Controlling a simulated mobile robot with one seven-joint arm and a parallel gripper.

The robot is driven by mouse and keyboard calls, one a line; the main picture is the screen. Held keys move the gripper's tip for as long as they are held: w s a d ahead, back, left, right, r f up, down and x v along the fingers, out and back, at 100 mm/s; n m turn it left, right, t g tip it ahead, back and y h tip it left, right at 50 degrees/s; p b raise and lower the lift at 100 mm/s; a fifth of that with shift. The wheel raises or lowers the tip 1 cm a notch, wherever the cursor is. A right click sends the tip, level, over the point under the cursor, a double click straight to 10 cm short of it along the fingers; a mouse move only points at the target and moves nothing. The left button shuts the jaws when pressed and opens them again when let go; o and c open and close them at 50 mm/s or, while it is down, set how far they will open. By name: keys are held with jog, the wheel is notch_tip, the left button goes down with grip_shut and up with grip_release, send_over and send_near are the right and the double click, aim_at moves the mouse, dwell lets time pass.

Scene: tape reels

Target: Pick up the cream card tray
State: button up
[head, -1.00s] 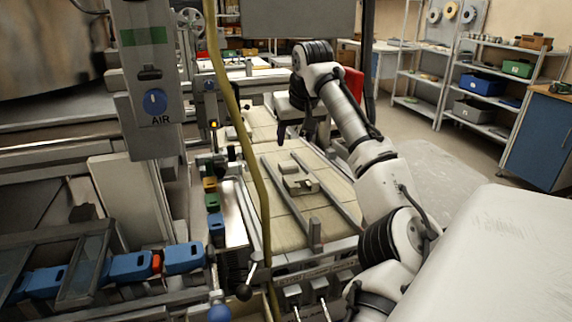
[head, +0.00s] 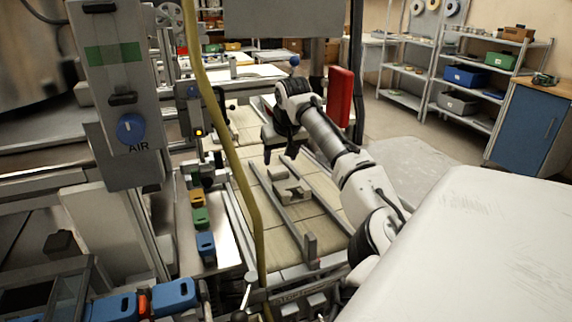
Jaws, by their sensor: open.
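A small cream-grey notched piece (head: 291,187) lies on the pale slatted bed between two metal rails, in the middle of the head view. It may be the cream card tray, but it is too small to tell for sure. My gripper (head: 275,150) hangs above the bed, farther back and a little left of that piece, apart from it. A dark finger points down. The gripper is open and I see nothing in it. My own wrist hides part of the bed behind.
Metal rails (head: 270,205) flank the piece. A yellow hose (head: 222,130) hangs in front on the left, beside a grey AIR post (head: 122,150). Coloured blocks (head: 201,220) line the left side. A red panel (head: 340,100) stands behind my arm. Shelves (head: 468,85) stand far right.

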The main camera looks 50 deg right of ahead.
aim_at(278, 170)
jog(key=p+x, duration=0.1)
jog(key=x, duration=0.4)
jog(key=shift+s+a+f+p, duration=0.1)
jog(key=shift+s+a+p, duration=0.05)
jog(key=shift+p, duration=0.15)
jog(key=c, duration=0.9)
jog(key=shift+o, duration=0.2)
